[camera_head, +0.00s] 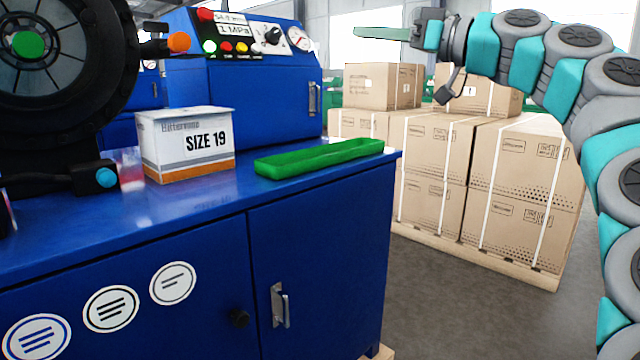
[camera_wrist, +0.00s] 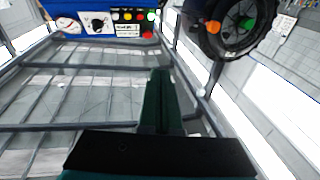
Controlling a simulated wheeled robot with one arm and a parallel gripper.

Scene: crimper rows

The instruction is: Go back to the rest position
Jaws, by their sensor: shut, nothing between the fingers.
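My gripper (camera_head: 382,34) is at the upper middle of the head view, at the end of my teal and grey arm, which reaches in from the right. Its long green fingers point left and lie together, shut and empty. It hangs in the air to the right of the control panel, above the level of the stacked boxes. In the wrist view the shut fingers (camera_wrist: 160,105) point up the picture, with the hall's roof frame behind them.
A blue machine cabinet (camera_head: 318,230) carries a white box marked SIZE 19 (camera_head: 187,144) and an empty-looking green tray (camera_head: 320,157). Cardboard boxes (camera_head: 520,165) fill a pallet at right; grey floor shows between.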

